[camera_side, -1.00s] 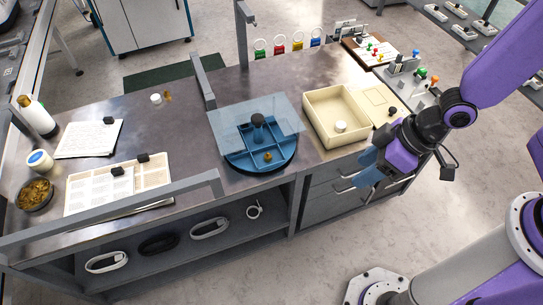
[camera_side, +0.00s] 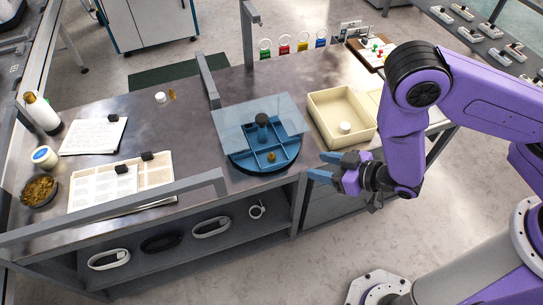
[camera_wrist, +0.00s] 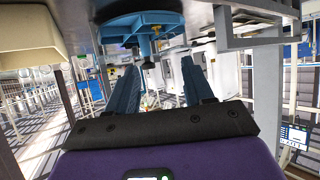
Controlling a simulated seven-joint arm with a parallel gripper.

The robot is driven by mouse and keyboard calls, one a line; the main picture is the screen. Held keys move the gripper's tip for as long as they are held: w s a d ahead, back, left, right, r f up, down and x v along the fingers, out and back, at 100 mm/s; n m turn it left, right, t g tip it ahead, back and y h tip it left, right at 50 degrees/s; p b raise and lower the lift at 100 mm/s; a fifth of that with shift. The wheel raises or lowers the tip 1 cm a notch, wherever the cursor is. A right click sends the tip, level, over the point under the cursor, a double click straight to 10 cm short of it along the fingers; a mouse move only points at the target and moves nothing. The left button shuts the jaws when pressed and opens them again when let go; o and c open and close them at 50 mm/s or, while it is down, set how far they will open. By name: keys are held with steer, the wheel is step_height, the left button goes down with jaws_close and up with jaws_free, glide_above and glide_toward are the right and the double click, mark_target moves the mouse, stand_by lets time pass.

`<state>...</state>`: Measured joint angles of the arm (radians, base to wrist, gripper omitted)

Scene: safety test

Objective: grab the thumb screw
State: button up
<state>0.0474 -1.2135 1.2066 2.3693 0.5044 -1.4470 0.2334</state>
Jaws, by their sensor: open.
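A small brass-coloured piece that looks like the thumb screw (camera_side: 271,156) sits in a front compartment of the round blue divided tray (camera_side: 240,160). It also shows near the top of the wrist view (camera_wrist: 156,28). A dark-topped post (camera_side: 262,121) rises from the tray's middle. A clear panel (camera_side: 285,108) covers the tray's back part; the brass piece is in front of it. My gripper (camera_side: 323,167), with blue fingers, is to the right of the tray, apart from it, and points left toward it. The fingers are spread and empty in the wrist view (camera_wrist: 159,66).
A beige bin (camera_side: 318,127) with a white round piece (camera_side: 345,128) stands right of the tray. A grey upright (camera_side: 208,82) stands behind the tray on the left, and a grey rail (camera_side: 150,199) runs along the front left. The tabletop's left middle is clear.

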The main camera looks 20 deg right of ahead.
glide_toward(276, 162)
steer(key=w+a, duration=0.1)
steer(key=w+a+r, duration=0.1)
steer(key=w, duration=0.1)
steer(key=shift+w+a, duration=0.1)
steer(key=shift+a, duration=0.3)
steer(key=shift+d+x, duration=0.2)
steer(key=shift+x, duration=2.45)
steer(key=shift+w, duration=0.15)
jaws_close()
